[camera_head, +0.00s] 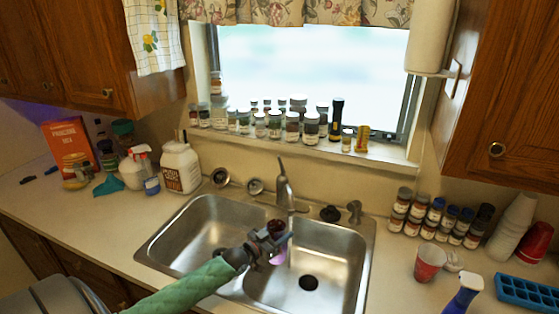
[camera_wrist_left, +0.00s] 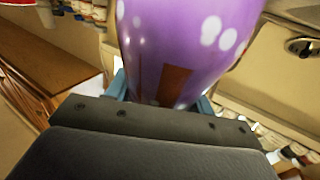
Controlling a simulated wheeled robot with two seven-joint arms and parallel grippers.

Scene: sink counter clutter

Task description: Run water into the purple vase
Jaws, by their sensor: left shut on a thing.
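The purple vase (camera_wrist_left: 185,45) is large, glossy and round in the left wrist view, with blue finger parts on both sides of its lower end. In the head view only a small purple patch of it (camera_head: 279,258) shows below my gripper. My left gripper (camera_head: 272,243) is shut on the vase and holds it over the sink, near the divider. The metal faucet (camera_head: 284,188) stands behind the sink, just beyond the gripper. No running water is visible. A dark reddish round shape is at the gripper's top; I cannot tell what it is. My right gripper is out of view.
The double sink has a left basin (camera_head: 193,232) and a right basin (camera_head: 336,262). White and spray bottles (camera_head: 181,167) stand on the left counter. Spice jars (camera_head: 437,220), a red cup (camera_head: 429,263) and a blue spray bottle (camera_head: 463,294) stand right. Jars line the windowsill.

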